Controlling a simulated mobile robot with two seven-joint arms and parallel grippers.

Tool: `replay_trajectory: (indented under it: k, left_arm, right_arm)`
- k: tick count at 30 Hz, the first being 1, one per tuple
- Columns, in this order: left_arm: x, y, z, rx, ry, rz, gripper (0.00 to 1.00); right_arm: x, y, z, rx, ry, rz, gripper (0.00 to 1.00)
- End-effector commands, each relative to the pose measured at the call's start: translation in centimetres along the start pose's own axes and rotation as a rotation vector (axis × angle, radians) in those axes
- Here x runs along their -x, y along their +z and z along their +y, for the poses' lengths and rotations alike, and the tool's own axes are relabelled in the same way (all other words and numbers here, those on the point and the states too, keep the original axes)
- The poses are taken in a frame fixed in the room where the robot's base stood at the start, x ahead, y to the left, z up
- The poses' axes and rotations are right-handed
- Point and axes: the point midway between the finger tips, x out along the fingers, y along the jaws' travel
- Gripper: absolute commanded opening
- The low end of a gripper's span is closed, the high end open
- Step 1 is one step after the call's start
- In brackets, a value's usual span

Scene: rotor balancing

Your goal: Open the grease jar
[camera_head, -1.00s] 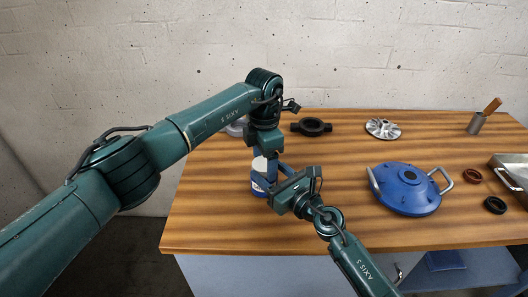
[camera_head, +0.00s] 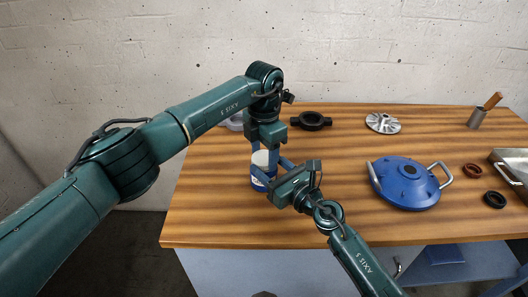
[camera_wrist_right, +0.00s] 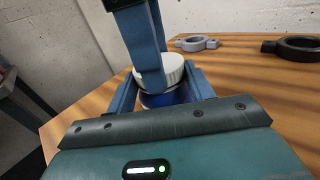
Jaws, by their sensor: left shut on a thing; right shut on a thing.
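The grease jar stands upright on the wooden table, with a blue body (camera_head: 257,185) and a white lid (camera_head: 261,158). My left gripper (camera_head: 264,154) points straight down from above and is shut on the lid. My right gripper (camera_head: 271,173) comes in from the front right and is shut around the jar body. In the right wrist view, the ribbed white lid (camera_wrist_right: 172,72) sits over the blue body (camera_wrist_right: 168,99) between my right fingers. A left finger hides part of the lid, and I cannot tell whether it is loose.
A blue cover with two handles (camera_head: 404,184) lies to the right. Behind are a black ring clamp (camera_head: 298,121), a grey clamp (camera_head: 234,123) and a metal impeller (camera_head: 382,123). A cup (camera_head: 476,119), small rings (camera_head: 495,200) and a metal tray (camera_head: 510,170) lie far right.

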Motion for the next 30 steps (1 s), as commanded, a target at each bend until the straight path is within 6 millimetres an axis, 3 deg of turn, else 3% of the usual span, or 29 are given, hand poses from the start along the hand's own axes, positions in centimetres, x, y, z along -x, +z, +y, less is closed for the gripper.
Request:
replay_trajectory:
  k: [3,30]
  left_arm:
    - [-0.08,-0.09,-0.15,0.159,-0.006,0.005,0.27]
    - [-0.17,-0.10,-0.26,0.146,-0.008,0.008,0.26]
  right_arm:
    - [0.16,-0.64,-0.24,-0.002,-0.007,0.011,0.00]
    - [0.14,-0.59,-0.27,-0.002,-0.007,0.010,0.00]
